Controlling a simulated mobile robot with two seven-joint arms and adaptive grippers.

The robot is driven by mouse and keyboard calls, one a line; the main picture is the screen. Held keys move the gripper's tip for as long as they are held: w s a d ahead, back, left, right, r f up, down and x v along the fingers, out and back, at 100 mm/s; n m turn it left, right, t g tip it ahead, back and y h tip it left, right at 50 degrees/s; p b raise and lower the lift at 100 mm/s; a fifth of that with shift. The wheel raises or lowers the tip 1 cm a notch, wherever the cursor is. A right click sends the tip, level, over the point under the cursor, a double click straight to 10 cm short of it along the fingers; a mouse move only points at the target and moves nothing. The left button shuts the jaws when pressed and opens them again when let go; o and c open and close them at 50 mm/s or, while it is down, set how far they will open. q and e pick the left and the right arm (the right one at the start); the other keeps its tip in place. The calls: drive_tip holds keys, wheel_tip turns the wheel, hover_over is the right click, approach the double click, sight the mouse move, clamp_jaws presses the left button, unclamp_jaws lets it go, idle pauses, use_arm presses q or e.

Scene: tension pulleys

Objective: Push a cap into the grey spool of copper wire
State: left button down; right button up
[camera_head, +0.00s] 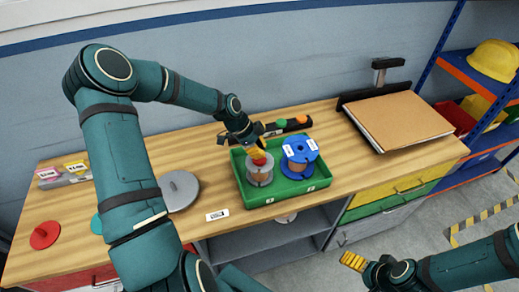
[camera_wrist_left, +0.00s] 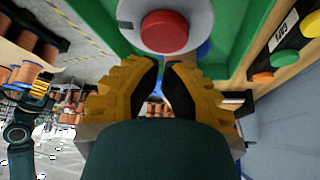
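The grey spool of copper wire (camera_head: 260,175) stands upright in the left part of a green tray (camera_head: 290,194) on the workbench. A red cap (camera_head: 258,161) sits at the centre of its top flange; it also shows in the left wrist view (camera_wrist_left: 165,31), with the grey flange (camera_wrist_left: 205,22) around it. My left gripper (camera_head: 260,152) is right at the cap, its yellow fingers drawn together with nothing seen between them. In the left wrist view its fingertips (camera_wrist_left: 163,66) lie just below the cap; contact is unclear. My right gripper (camera_head: 353,261) hangs in front of the bench, away from the spool.
A blue spool (camera_head: 299,157) stands beside the grey one in the tray. A dark button strip (camera_head: 285,127) lies behind. A grey disc (camera_head: 179,190) and a red disc (camera_head: 45,235) lie to the left. A cardboard-coloured box (camera_head: 398,120) lies to the right.

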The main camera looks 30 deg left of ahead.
sight(262, 159)
use_arm(q)
drive_tip(key=shift+f+b, duration=0.95)
drive_tip(key=shift+f, duration=0.4)
idle(0.7)
drive_tip(key=shift+s+d+f, duration=0.1)
drive_tip(key=shift+f, duration=0.1)
idle(0.9)
drive_tip(key=shift+r, duration=0.1)
drive_tip(key=shift+r+p, duration=2.4)
drive_tip(key=shift+r, duration=1.1)
drive_tip(key=shift+d+f, duration=0.1)
drive_tip(key=s+d+f+n+b, duration=0.25)
drive_tip(key=d+f+n, duration=0.2)
drive_tip(key=d, duration=0.35)
drive_tip(key=s+d+f+n+b, duration=0.1)
drive_tip(key=s+d+f+n, duration=0.25)
drive_tip(key=d+f, duration=0.4)
drive_tip(key=s+d+f+n+b, duration=0.1)
drive_tip(key=s+d+f+n, duration=0.1)
drive_tip(key=s, duration=0.3)
drive_tip(key=s+d+f+n+y+b, duration=0.1)
drive_tip(key=s+d+f+n, duration=0.1)
drive_tip(key=s+d+n, duration=0.2)
drive_tip(key=shift+s+f+n+g, duration=0.3)
drive_tip(key=shift+s, duration=0.3)
